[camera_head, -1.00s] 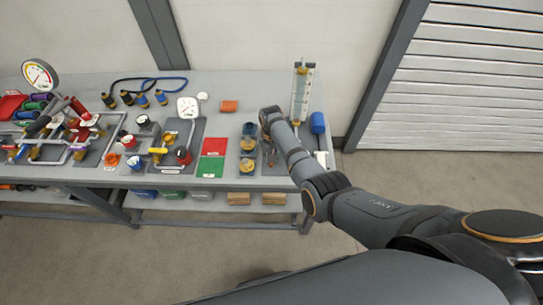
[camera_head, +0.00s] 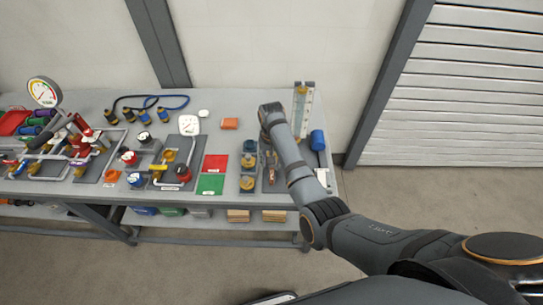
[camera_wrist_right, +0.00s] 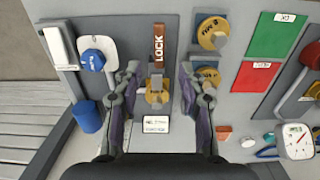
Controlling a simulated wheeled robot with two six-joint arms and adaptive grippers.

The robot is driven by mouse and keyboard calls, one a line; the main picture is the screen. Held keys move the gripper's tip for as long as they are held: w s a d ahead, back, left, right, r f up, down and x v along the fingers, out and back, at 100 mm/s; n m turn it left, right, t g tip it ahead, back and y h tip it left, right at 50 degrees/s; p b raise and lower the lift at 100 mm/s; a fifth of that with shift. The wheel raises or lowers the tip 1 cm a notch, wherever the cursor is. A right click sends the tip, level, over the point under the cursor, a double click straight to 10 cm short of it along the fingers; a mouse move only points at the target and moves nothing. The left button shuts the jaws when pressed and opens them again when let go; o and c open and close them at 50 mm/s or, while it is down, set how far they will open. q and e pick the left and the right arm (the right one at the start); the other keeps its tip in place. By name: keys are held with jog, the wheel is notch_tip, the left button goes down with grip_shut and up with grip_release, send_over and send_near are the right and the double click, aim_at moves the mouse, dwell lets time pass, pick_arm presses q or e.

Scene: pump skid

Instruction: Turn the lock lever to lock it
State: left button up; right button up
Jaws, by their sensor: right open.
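In the right wrist view, a brown strip marked LOCK (camera_wrist_right: 159,42) points up the picture above a brass-coloured lock body (camera_wrist_right: 157,96) on a grey plate. A small grey bar lies between them; I cannot tell exactly where the lever ends. My right gripper (camera_wrist_right: 160,72) is open, with one finger on each side of the lock body and strip. Neither finger clearly touches them. In the head view my right forearm reaches over the bench, and the wrist partly hides the lock area. My left gripper is not in view.
Two brass-coloured valve knobs (camera_wrist_right: 211,33) sit close to the right finger. A blue cylinder (camera_wrist_right: 86,117) and a white fitting with a blue cap (camera_wrist_right: 94,60) are at left. Red (camera_head: 215,163) and green (camera_head: 210,184) cards lie on the bench (camera_head: 230,107).

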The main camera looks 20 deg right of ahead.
notch_tip(320, 180, up, 3)
jog(key=shift+r, duration=0.2)
dwell(0.4)
